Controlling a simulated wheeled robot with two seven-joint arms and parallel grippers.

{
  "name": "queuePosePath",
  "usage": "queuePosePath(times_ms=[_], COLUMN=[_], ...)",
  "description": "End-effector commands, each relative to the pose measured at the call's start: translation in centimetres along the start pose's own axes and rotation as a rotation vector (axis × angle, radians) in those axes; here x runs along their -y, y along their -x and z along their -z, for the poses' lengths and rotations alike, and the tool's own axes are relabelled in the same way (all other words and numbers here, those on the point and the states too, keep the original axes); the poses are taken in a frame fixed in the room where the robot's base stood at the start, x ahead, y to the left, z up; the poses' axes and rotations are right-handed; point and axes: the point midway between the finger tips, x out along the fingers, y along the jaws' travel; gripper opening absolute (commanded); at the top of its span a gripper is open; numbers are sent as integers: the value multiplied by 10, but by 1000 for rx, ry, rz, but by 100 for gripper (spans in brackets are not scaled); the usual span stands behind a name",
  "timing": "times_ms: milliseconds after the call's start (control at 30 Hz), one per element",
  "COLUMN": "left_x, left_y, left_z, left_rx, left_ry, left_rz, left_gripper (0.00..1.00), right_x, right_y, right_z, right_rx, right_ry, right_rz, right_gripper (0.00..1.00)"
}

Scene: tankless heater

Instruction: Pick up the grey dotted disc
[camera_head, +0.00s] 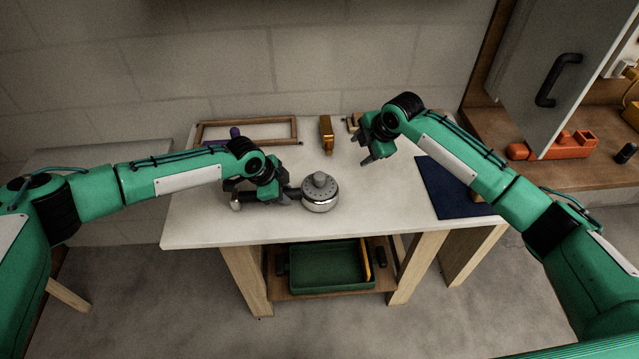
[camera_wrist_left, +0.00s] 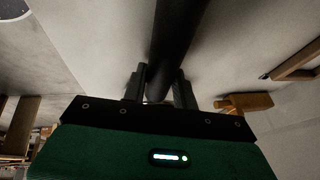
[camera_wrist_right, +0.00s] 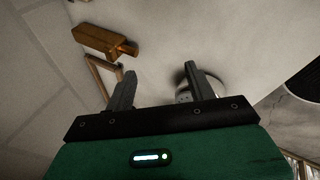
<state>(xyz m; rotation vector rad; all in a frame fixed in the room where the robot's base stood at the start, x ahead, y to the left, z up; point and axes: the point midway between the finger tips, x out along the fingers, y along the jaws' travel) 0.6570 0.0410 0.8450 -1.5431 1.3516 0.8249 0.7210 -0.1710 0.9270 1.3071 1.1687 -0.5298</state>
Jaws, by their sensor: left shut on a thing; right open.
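The grey dotted disc (camera_head: 314,190) lies face up on a round chrome-rimmed head (camera_head: 320,206) on the white table, with a grey knob on top. My left gripper (camera_head: 290,194) is left of it, shut on the dark handle of that head; the dark handle (camera_wrist_left: 172,45) runs between its fingers in the left wrist view. My right gripper (camera_head: 370,153) is open and empty, above the table and up to the right of the disc. In the right wrist view the disc (camera_wrist_right: 183,97) is partly hidden behind a finger of the right gripper (camera_wrist_right: 158,82).
A wooden frame (camera_head: 297,128), a purple item (camera_head: 235,134) and a yellow-brown wooden block (camera_head: 326,135) lie at the back of the table (camera_head: 200,225). A dark blue mat (camera_head: 442,190) lies at right. A green tray (camera_head: 325,275) sits on the shelf below. The table's front is clear.

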Motion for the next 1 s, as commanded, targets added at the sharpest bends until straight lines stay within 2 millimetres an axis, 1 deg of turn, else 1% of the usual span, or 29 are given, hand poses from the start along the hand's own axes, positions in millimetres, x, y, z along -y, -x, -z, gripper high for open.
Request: queuePosePath(times_ms=[33, 100, 200, 300, 400, 533, 633, 900, 1000], left_x=[-1, -1, -1, -1, -1, -1, -1, -1, -1], left_y=[-1, -1, -1, -1, -1, -1, -1, -1, -1], left_z=[-1, -1, -1, -1, -1, -1, -1, -1, -1], left_rx=[1, 1, 1, 1, 1, 1, 1, 2, 2], left_ry=[0, 0, 0, 1, 1, 1, 1, 1, 1], left_rz=[-2, -2, -2, -1, -1, -1, -1, -1, -1], left_gripper=[0, 0, 0, 0, 0, 0, 0, 0, 0], right_x=[-9, -14, -20, -24, -25, -26, -23, -1, 4], right_y=[4, 10, 23, 37, 50, 61, 60, 21, 11], right_z=[24, 51, 86, 114, 132, 146, 148, 141, 139], right_rx=[-7, -8, -2, 12, 28, 43, 48, 49, 49], right_ry=[48, 117, 216, 306, 374, 427, 442, 444, 443], right_rz=[51, 137, 250, 349, 425, 484, 505, 509, 507], right_gripper=[55, 55, 55, 55, 55, 55, 55, 55, 55])
